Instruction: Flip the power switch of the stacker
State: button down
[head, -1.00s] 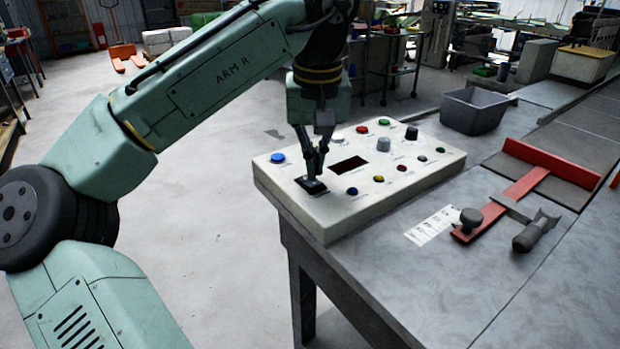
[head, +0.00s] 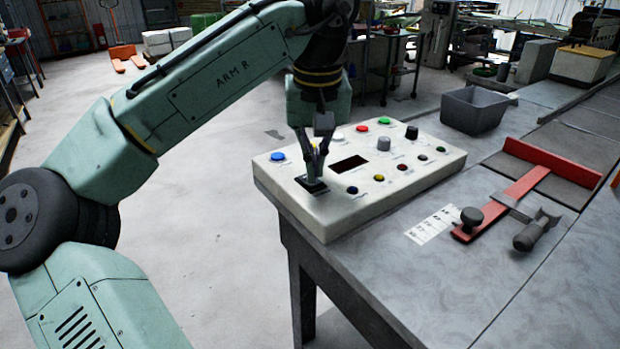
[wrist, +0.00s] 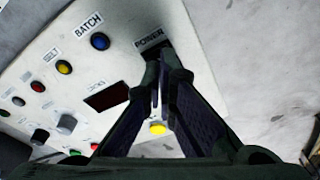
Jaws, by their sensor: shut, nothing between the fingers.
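The stacker's control panel is a pale box (head: 400,190) on the grey table, with several coloured buttons and knobs. Its black power switch (head: 312,186) sits at the near left corner. In the wrist view the switch (wrist: 157,49) lies beside the POWER label (wrist: 149,38) and is partly hidden by my fingers. My gripper (head: 315,176) points down with its fingertips at the switch. It is shut and empty; its fingertips also show in the wrist view (wrist: 162,72). Whether they touch the switch, and which way the rocker is tilted, I cannot tell.
A blue button (head: 278,157) is close to the left of my gripper. A dark display (head: 349,164) and the BATCH button (wrist: 100,41) are near the switch. A grey bin (head: 474,108) and a red T-shaped tool (head: 525,185) lie farther right on the table.

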jog(key=shift+f+b, duration=0.4)
jog(key=shift+f, duration=0.35)
notch_tip(320, 180, up, 7)
jog(key=p, duration=0.7)
jog(key=shift+r, duration=0.1)
dwell(0.5)
